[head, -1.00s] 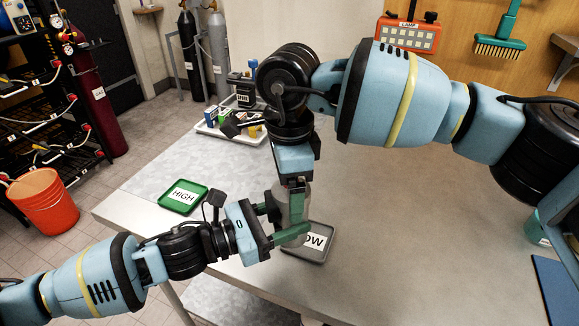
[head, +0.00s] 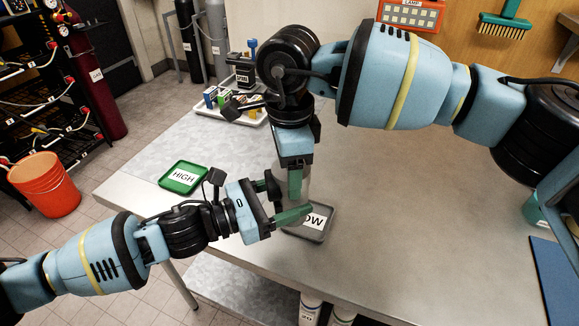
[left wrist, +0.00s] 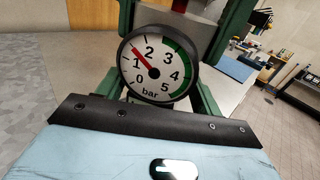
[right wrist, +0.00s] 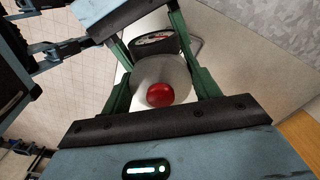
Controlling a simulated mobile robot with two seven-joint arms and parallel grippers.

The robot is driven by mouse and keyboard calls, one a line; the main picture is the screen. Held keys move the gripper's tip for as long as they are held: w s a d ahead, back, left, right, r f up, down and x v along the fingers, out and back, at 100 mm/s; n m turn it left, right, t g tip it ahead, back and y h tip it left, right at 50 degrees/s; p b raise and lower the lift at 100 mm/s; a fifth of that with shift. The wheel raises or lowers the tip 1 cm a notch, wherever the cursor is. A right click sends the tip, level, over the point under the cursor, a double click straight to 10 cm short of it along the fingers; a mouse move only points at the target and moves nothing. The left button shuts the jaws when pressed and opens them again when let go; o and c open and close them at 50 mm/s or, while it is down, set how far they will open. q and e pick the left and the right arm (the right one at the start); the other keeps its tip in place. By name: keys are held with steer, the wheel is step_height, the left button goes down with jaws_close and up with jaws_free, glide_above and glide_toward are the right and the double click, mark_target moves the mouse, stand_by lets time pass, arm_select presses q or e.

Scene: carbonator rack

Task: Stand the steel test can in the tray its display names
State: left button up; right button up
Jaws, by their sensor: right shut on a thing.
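My right gripper (head: 296,182) is shut on the steel test can (right wrist: 172,72); in the right wrist view its round end with a red knob faces me. In the head view the can is mostly hidden behind the fingers, near the grey LOW tray (head: 320,236); I cannot tell whether it touches the tray. The can's dial (left wrist: 157,65) fills the left wrist view: its red needle points between 1 and 2 bar, outside the green band. My left gripper (head: 283,200) is open, its fingers apart in front of the dial. The green HIGH tray (head: 183,178) is empty.
A white tray (head: 240,117) with small boxes and a dark container stands at the back of the table. A blue mat (head: 553,275) lies at the right. The table middle is clear. An orange bucket (head: 45,185) stands on the floor at left.

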arm_select(q)
steer(key=shift+o, duration=1.2)
steer(key=shift+a, duration=0.1)
steer(key=v, duration=1.1)
steer(key=shift+s+a, duration=0.2)
steer(key=shift+a, duration=0.15)
